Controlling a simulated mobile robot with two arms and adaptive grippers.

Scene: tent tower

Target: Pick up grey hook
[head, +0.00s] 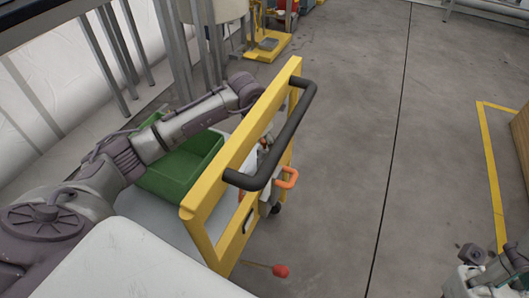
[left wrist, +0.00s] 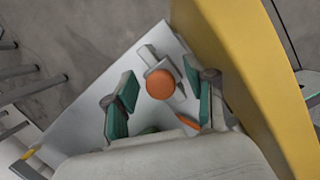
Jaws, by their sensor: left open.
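In the left wrist view, a grey piece (left wrist: 149,56) with a round orange end (left wrist: 160,84) lies on a pale cart surface; it may be the grey hook, but I cannot tell its full shape. My left gripper (left wrist: 160,76) is open, with its teal-padded fingers on either side of the orange end and no visible grip on it. In the head view, my left arm reaches over the cart and the yellow frame partly hides its gripper. A part of my right arm, apparently its gripper, shows at the bottom right corner, its jaws unclear.
The cart's yellow frame (head: 198,208) with a black handle (head: 290,130) stands close beside my left gripper. A green bin (head: 178,172) sits on the cart. An orange handle (head: 287,178) and a red knob (head: 280,271) are near the frame.

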